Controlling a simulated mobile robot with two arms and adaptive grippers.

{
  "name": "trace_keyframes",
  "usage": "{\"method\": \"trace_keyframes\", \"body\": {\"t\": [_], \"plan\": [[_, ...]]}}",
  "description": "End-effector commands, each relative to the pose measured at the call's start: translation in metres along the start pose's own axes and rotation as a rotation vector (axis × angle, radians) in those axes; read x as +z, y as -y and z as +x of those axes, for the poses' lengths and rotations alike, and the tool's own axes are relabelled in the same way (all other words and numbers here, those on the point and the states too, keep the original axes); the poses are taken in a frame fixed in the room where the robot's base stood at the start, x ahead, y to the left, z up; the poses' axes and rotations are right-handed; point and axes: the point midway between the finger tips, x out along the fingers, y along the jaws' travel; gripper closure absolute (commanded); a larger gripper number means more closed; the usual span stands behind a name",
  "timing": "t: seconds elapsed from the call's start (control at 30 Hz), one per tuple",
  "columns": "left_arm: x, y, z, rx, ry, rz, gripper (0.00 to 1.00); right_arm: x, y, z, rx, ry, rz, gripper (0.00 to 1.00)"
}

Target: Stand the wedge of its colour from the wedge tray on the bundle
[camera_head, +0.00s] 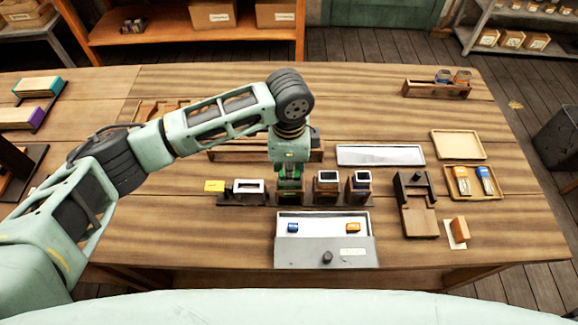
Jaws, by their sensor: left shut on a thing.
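My left gripper (289,172) points down over a dark rack (268,200) near the middle of the table. It is shut on a small green piece, mostly hidden by the fingers, at one of the rack's dark blocks. Other blocks with pale tops stand in the rack on both sides, one white-topped (248,187) and two brown (327,185). A tray (474,196) at the right holds an orange piece (462,180) and a blue piece (485,180). I cannot tell which container is the wedge tray or which thing is the bundle. My right gripper is not in view.
An open grey box (322,252) in front of the rack holds a blue and an orange piece. A wooden fixture (416,200) and an orange-brown block (460,229) are right. The right front is clear.

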Motion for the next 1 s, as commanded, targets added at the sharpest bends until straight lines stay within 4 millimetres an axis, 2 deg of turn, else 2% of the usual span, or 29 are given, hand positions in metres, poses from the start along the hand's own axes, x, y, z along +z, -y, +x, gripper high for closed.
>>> {"method": "trace_keyframes", "body": {"t": [0.37, 0.4, 0.63, 1.0], "plan": [[-0.0002, -0.0001, -0.0001, 0.000, 0.000, 0.001, 1.00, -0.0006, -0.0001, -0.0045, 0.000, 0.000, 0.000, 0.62], [-0.0002, -0.0001, -0.0001, 0.000, 0.000, 0.001, 0.82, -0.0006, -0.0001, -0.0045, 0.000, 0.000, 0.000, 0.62], [-0.0002, 0.0000, -0.0002, 0.000, 0.000, 0.001, 0.62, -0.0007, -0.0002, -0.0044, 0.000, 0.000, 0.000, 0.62], [-0.0005, 0.0006, -0.0056, -0.001, -0.002, 0.000, 0.62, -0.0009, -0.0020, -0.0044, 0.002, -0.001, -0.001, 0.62]]}}
